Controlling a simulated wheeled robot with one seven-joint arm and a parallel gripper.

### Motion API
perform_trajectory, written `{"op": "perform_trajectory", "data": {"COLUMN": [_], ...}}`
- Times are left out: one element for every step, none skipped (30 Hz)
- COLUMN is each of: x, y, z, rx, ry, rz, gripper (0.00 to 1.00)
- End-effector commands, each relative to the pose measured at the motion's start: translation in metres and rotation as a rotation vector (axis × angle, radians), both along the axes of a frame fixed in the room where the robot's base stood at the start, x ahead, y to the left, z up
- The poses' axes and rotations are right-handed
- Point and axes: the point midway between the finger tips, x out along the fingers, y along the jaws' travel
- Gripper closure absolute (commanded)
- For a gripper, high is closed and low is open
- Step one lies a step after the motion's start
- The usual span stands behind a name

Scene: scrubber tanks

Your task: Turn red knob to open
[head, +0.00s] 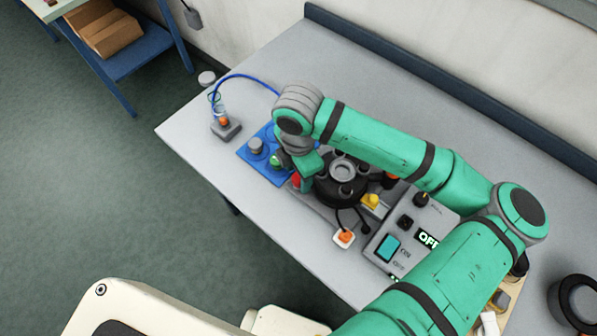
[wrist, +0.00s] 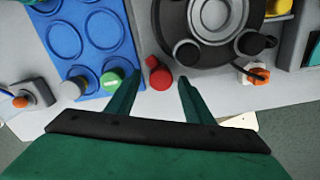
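A red knob (wrist: 161,78) shows in the wrist view between the two fingertips of my gripper (wrist: 157,88). The fingers are spread, with visible gaps on both sides of the knob. In the head view the red knob (head: 296,181) is partly hidden by my gripper (head: 287,172), which reaches down beside it. The knob sits at the edge of a round black device (head: 336,192) with a grey ring on top.
A blue tray (head: 248,152) with round recesses and a green-capped vial (wrist: 111,80) stands close to the left finger. A grey control box (head: 401,240) with a display stands right of the device. An orange-topped item (head: 344,238) lies at the table's front. The table's far side is clear.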

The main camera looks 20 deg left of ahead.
Motion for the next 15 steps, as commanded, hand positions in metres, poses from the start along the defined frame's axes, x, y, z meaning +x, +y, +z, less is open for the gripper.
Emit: {"op": "perform_trajectory", "data": {"x": [0.000,0.000,0.000,0.000,0.000,0.000,0.000,0.001,0.001,0.001,0.001,0.001,0.001,0.001,0.001], "y": [0.000,-0.001,-0.001,-0.001,-0.001,-0.001,-0.001,-0.001,-0.001,-0.001,-0.001,-0.001,-0.001,-0.001,-0.001], "z": [0.000,0.000,0.000,0.000,0.000,0.001,0.002,0.003,0.006,0.009,0.013,0.019,0.024,0.029,0.037], "rx": [-0.001,-0.001,-0.002,-0.002,-0.002,-0.003,-0.003,-0.003,-0.003,-0.004,-0.003,-0.002,-0.002,-0.002,-0.003], "ry": [0.000,0.000,0.000,0.000,0.000,0.000,0.000,0.000,0.000,0.000,-0.001,-0.002,-0.001,-0.002,-0.002], "rz": [-0.001,-0.001,-0.001,-0.001,-0.002,-0.002,-0.002,-0.002,-0.002,-0.002,-0.002,-0.002,-0.001,-0.001,-0.001], "gripper": [0.53,0.53,0.53,0.53,0.53,0.53,0.53,0.53,0.53,0.53,0.53,0.53,0.53,0.53,0.53]}}
